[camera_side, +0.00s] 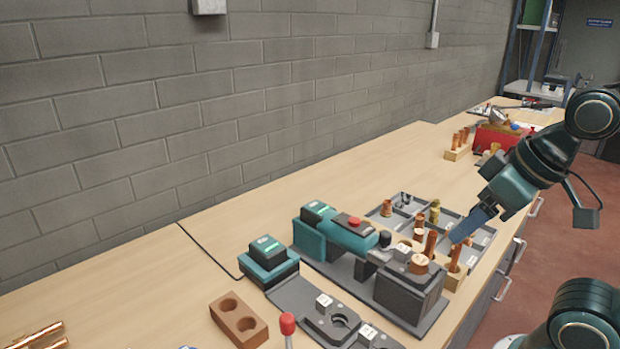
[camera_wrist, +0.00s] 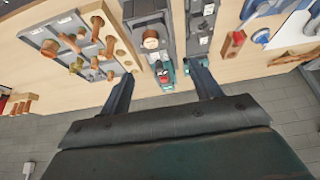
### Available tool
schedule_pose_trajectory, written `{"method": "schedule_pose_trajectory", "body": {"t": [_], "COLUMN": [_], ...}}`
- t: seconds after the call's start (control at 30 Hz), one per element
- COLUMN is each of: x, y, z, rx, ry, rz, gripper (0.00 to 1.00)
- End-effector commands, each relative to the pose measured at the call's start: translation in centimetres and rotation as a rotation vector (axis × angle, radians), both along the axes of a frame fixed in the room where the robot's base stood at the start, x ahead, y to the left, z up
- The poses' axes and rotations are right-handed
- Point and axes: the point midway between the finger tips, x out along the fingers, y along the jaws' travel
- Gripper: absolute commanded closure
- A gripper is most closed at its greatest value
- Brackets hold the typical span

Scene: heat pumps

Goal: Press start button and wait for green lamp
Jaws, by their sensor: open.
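A teal and black bench machine (camera_side: 350,240) stands on a dark base plate, with a red button (camera_side: 354,221) on top and a small green display (camera_side: 318,207) at its back end. A separate teal box (camera_side: 268,252) to its left also has a green display. I cannot tell which control is the start button, and no separate green lamp can be made out. My gripper (camera_side: 466,224) is at the right, over the parts tray, apart from the machine. In the wrist view my gripper (camera_wrist: 160,76) shows two spread fingers with nothing held between them; the machine (camera_wrist: 152,38) lies beyond.
A grey compartment tray (camera_side: 486,238) holds copper and brass fittings; it also shows in the wrist view (camera_wrist: 60,22). A brown two-hole block (camera_side: 239,320), a red-topped knob (camera_side: 287,323) and a dark fixture plate (camera_side: 292,292) lie in front. The bench behind the machine is clear up to the wall.

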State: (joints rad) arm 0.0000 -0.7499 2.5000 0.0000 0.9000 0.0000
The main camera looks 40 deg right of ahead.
Motion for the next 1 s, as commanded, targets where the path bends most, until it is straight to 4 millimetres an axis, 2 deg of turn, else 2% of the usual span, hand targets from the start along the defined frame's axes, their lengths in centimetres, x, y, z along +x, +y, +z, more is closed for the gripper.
{"method": "schedule_pose_trajectory", "body": {"t": [0.03, 0.3, 1.0], "x": [0.0, 0.0, 0.0], "y": [0.0, 0.0, 0.0], "z": [0.0, 0.0, 0.0], "rx": [0.0, 0.0, 0.0], "ry": [0.0, 0.0, 0.0], "rz": [0.0, 0.0, 0.0], "gripper": [0.47, 1.0, 1.0]}}
